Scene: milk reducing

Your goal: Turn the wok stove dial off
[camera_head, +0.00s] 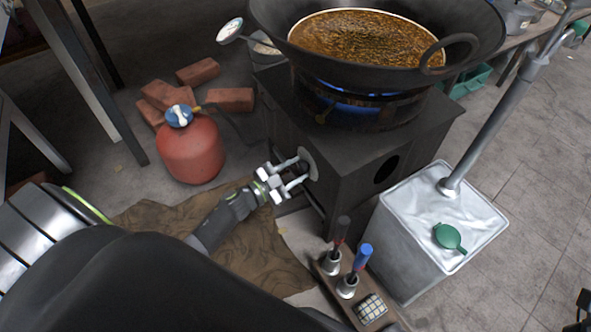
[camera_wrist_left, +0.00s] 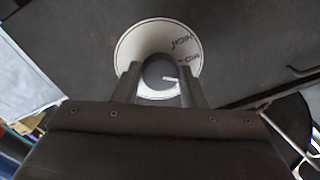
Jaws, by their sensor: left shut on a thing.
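The wok stove (camera_head: 330,165) is a dark box with a wok (camera_head: 375,55) of brown liquid on top. A blue flame (camera_head: 345,92) burns under the wok. The stove dial (camera_head: 304,167) is on the stove's left-facing side, with a pale round plate behind it. My left gripper (camera_head: 303,172) is at the dial, its two fingers on either side of the knob and shut on it. In the left wrist view the dial (camera_wrist_left: 160,72) shows a white ring with "HIGH" lettering, and the fingers (camera_wrist_left: 160,88) grip its dark knob. My right gripper is not in view.
A red gas cylinder (camera_head: 192,150) with a blue valve stands left of the stove, near several bricks (camera_head: 198,72). A holder with two handled tools (camera_head: 348,285) sits in front. Brown cloth (camera_head: 240,245) lies on the floor.

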